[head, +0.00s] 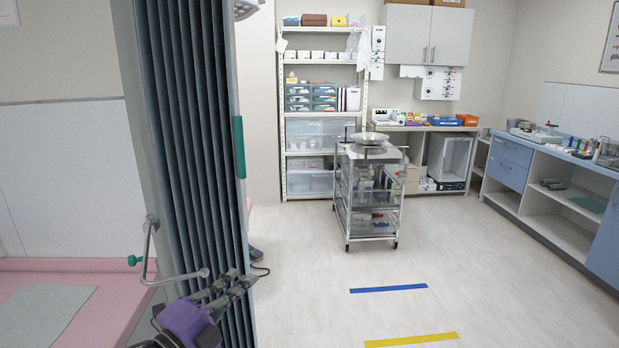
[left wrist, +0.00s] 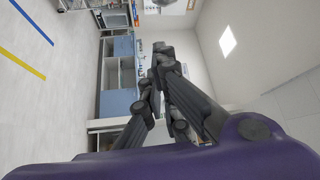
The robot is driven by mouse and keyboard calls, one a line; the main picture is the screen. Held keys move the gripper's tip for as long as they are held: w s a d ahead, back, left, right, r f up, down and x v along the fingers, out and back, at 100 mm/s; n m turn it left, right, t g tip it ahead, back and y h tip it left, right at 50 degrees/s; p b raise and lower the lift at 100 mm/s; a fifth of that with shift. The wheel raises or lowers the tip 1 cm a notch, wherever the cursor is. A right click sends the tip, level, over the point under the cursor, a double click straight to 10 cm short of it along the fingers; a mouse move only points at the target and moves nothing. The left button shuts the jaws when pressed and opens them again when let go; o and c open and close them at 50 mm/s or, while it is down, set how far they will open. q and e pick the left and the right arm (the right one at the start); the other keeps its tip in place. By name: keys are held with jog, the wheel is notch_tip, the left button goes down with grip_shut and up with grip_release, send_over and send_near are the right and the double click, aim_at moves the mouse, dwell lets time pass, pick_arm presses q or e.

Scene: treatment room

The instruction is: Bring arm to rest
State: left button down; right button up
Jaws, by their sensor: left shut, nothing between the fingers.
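My left gripper (head: 236,284) is low in the head view, left of centre, in front of the folded grey-blue curtain (head: 185,130). It has a purple body and dark fingers, which point up and to the right. The fingers are together with nothing between them. In the left wrist view the same gripper (left wrist: 160,55) reaches up the middle of the picture, its dark fingers closed, with the room lying sideways behind it. My right gripper is in neither view.
A pink couch (head: 110,310) with a grey-green cloth (head: 45,312) stands at the lower left. A wheeled cart (head: 368,200) stands mid-room. Blue counters (head: 510,165) line the right. The floor between is clear.

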pick_arm(q)
jog(key=s+a+f+n+g+y, duration=0.1)
jog(key=s+a+f+n+y, duration=0.1)
jog(key=s+f+n, duration=0.45)
jog(key=s+a+f+n+g+y+p, duration=0.1)
jog(key=s+f+n+y, duration=0.15)
jog(key=f, duration=0.65)
jog(key=s+a+f+n+g+y, duration=0.1)
jog(key=s+a+f+n+y, duration=0.2)
jog(key=f+n, duration=0.35)
jog(key=s+f+n+g, duration=0.1)
jog(key=s+f+n, duration=0.1)
jog(key=s+f, duration=0.3)
jog(key=s+f+n+g+y+p, duration=0.1)
jog(key=s+f, duration=0.4)
jog(key=s, duration=0.8)
jog(key=s+f+n+g+y, duration=0.1)
jog(key=s+f+n+g, duration=0.2)
jog(key=s, duration=0.6)
notch_tip(320, 180, down, 2)
jog(key=shift+s+d, duration=0.35)
jog(key=shift+d, duration=0.1)
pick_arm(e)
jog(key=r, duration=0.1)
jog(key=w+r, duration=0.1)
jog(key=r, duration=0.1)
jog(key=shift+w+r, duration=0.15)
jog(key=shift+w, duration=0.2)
